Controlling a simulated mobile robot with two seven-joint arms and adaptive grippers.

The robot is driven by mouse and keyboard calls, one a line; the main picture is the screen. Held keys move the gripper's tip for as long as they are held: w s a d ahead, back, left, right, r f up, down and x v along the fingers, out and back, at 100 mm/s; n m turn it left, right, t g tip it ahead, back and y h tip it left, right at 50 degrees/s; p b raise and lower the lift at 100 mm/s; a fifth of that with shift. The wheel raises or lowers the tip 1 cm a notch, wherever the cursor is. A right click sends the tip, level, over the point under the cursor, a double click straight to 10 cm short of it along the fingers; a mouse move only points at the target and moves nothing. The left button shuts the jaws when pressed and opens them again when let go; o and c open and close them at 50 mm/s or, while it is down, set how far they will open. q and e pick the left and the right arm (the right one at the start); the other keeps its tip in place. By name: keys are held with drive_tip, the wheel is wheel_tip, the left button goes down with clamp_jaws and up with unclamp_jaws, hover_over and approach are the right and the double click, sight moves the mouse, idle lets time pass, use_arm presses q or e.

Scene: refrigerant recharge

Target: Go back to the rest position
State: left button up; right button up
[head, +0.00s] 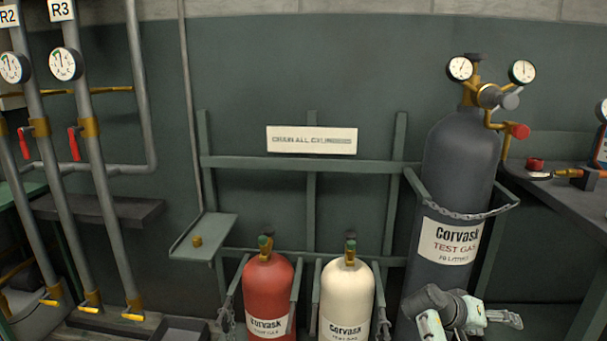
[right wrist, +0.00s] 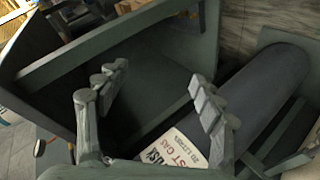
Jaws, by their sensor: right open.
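My right gripper (head: 508,319) shows low at the right of the head view, in front of the lower part of the dark grey Corvask cylinder (head: 458,160). In the right wrist view its two grey fingers (right wrist: 158,78) are spread apart with nothing between them. The grey cylinder (right wrist: 268,90) and its white label (right wrist: 180,148) lie behind the right finger there. I cannot tell how far the gripper is from the cylinder. My left gripper is in neither view.
A red cylinder (head: 268,285) and a cream cylinder (head: 347,283) stand in the green rack (head: 310,165). A chain (head: 465,212) crosses the grey cylinder. A bench (head: 570,200) stands at the right edge. Pipes with gauges (head: 65,64) and red-handled valves fill the left.

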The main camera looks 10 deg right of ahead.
drive_tip(key=s+a+f+n+t+y, duration=0.1)
drive_tip(key=s+a+f+n+y, duration=0.2)
drive_tip(key=s+a+f, duration=0.35)
drive_tip(key=s+a+f+n+t+y, duration=0.1)
drive_tip(key=s+a+f+n+y, duration=0.2)
drive_tip(key=f, duration=0.6)
drive_tip(key=s+a+f+n+y, duration=0.1)
drive_tip(key=s+a+f+y, duration=0.3)
drive_tip(key=s+a, duration=0.7)
drive_tip(key=shift+s+f+n, duration=0.25)
drive_tip(key=shift+s+n, duration=0.05)
drive_tip(key=shift+s, duration=0.2)
